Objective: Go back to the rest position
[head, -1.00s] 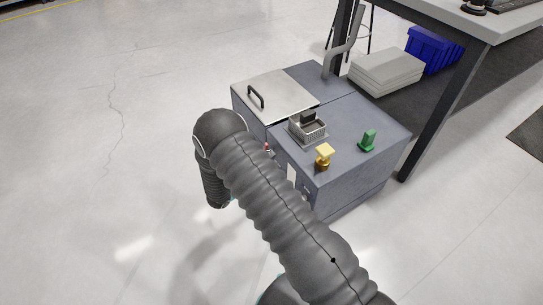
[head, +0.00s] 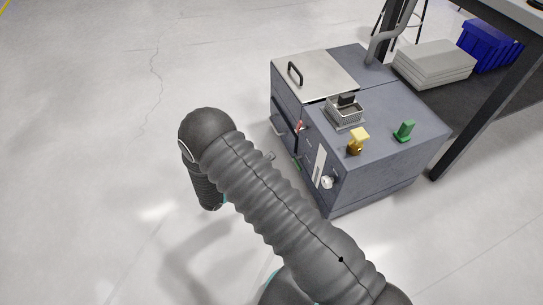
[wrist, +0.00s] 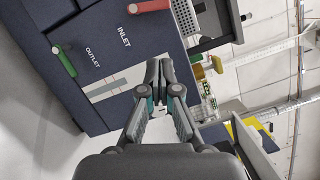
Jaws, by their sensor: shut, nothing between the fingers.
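My gripper (wrist: 160,84) is in the middle of the wrist view, its two fingertips together with nothing between them.
The left floor is open.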

